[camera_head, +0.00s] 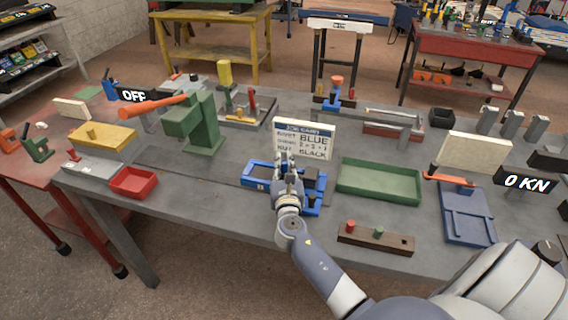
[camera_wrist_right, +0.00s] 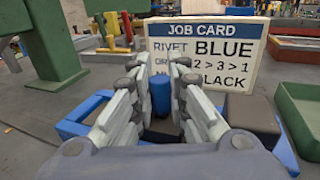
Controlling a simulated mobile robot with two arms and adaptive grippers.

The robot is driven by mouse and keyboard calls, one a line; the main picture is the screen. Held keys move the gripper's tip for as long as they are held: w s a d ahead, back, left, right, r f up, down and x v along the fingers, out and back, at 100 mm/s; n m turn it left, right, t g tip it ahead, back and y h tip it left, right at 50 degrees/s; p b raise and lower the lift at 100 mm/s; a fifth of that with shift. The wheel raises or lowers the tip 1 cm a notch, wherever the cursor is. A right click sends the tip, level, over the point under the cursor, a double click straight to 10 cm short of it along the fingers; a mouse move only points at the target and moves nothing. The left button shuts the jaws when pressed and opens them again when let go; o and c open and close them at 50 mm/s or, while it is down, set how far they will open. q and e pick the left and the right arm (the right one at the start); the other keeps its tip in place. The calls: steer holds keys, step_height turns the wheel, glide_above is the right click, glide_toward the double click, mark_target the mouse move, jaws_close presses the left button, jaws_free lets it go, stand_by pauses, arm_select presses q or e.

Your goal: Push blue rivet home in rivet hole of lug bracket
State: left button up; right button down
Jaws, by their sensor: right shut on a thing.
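My right gripper (camera_head: 289,165) is above the blue frame fixture (camera_head: 256,182) at the front middle of the bench. In the right wrist view its fingers (camera_wrist_right: 160,88) are shut on the blue rivet (camera_wrist_right: 160,97), an upright blue cylinder between them. The rivet is hidden behind the fingers in the head view. The blue fixture (camera_wrist_right: 72,125) shows below and around the fingers in the wrist view. I cannot make out the lug bracket or its rivet hole, or whether the rivet's lower end is in it. My left gripper is not in view.
A job card (camera_head: 304,139) reading rivet BLUE stands behind the fixture. A green tray (camera_head: 380,196) is to its right. A dark wooden rack (camera_head: 350,238) with a red and a green peg lies in front. A green press (camera_head: 203,130) stands left. A red bin (camera_head: 134,193) is further left.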

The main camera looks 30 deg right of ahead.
steer(key=shift+f+b, duration=0.3)
steer(key=shift+f, duration=0.1)
steer(key=c, duration=1.5)
jaws_free()
steer(key=v, duration=1.2)
